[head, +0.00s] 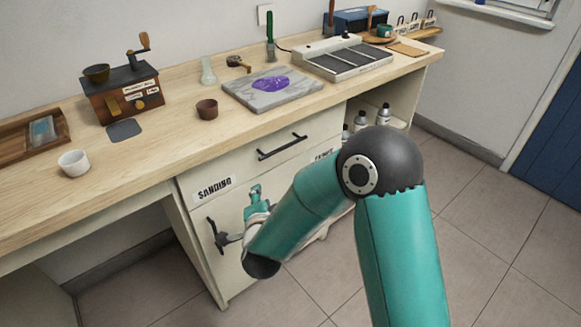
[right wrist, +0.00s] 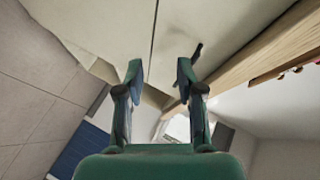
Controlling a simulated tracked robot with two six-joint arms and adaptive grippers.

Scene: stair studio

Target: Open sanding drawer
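The cream front labelled SANDING (head: 214,187) is under the wooden worktop and looks flush with the cabinet. A dark bar handle (head: 282,146) is up and to the right of the label. My right gripper (head: 239,212) is in front of the cabinet, below and right of the label, and apart from the bar handle. In the right wrist view its two fingers (right wrist: 160,78) are spread with nothing between them. A dark bar (right wrist: 196,52), probably a handle, shows beside the right finger there. My left gripper is not in view.
A dark upright handle (head: 215,235) is low on the cabinet, close to my right gripper. The worktop (head: 170,150) overhangs the cabinet and carries a brown cup (head: 207,109), a grey slab (head: 268,95) and a grinder box (head: 122,93). Open tiled floor (head: 490,225) lies at right.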

